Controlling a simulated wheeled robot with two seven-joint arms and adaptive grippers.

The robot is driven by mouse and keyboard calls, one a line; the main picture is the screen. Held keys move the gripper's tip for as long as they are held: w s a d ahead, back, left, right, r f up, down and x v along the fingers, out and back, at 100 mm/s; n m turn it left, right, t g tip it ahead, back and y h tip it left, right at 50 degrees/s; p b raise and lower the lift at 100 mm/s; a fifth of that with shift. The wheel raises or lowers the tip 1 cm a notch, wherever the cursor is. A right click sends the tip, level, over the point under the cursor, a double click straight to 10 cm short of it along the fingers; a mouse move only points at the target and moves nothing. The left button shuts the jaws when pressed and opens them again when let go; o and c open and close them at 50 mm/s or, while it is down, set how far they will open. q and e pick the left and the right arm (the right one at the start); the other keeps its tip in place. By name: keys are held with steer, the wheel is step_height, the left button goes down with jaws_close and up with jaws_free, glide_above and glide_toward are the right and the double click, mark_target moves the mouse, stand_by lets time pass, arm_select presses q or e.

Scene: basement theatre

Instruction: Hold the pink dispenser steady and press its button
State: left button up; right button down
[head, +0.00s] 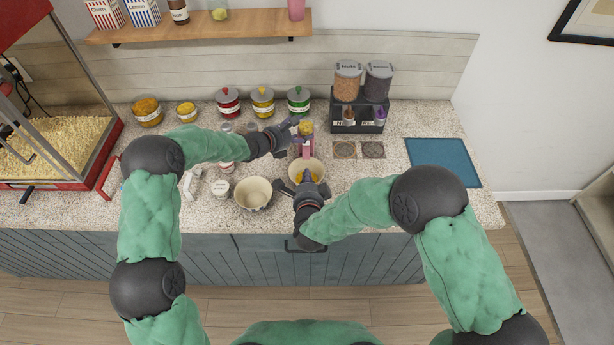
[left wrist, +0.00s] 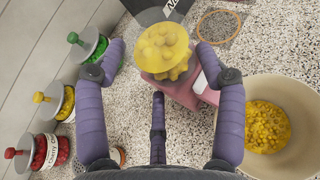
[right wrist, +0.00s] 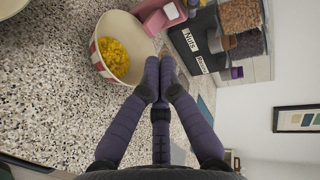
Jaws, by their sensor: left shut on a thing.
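The pink dispenser (head: 308,149) stands on the counter, with a clear yellow dome (left wrist: 163,50) of yellow pieces on top. Its pink body (left wrist: 185,92) lies between the fingers of my left gripper (head: 297,130), which is shut on it. It also shows in the right wrist view (right wrist: 160,18). I cannot make out its button. A bowl (head: 294,166) with yellow pieces (right wrist: 115,57) stands just in front of the dispenser. My right gripper (right wrist: 159,75) is shut and empty, its fingertips together, near the front of that bowl and apart from the dispenser.
An empty bowl (head: 253,194) stands left of the filled one. Lidded jars (head: 263,101) line the back. A black rack with canisters (head: 347,82) stands behind right. A popcorn machine (head: 60,145) is far left. The counter is clear around the blue mat (head: 442,162).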

mark_target(306, 158)
steer(key=shift+s+f+t+h, duration=0.3)
steer(key=shift+s+f+t, duration=0.2)
steer(key=shift+s+f, duration=0.15)
steer(key=x, duration=0.8)
steer(key=r+x, duration=0.1)
steer(key=x, duration=0.3)
steer(key=shift+w+a+f, duration=0.1)
steer(key=shift+w+f, duration=0.05)
steer(key=shift+w, duration=0.8)
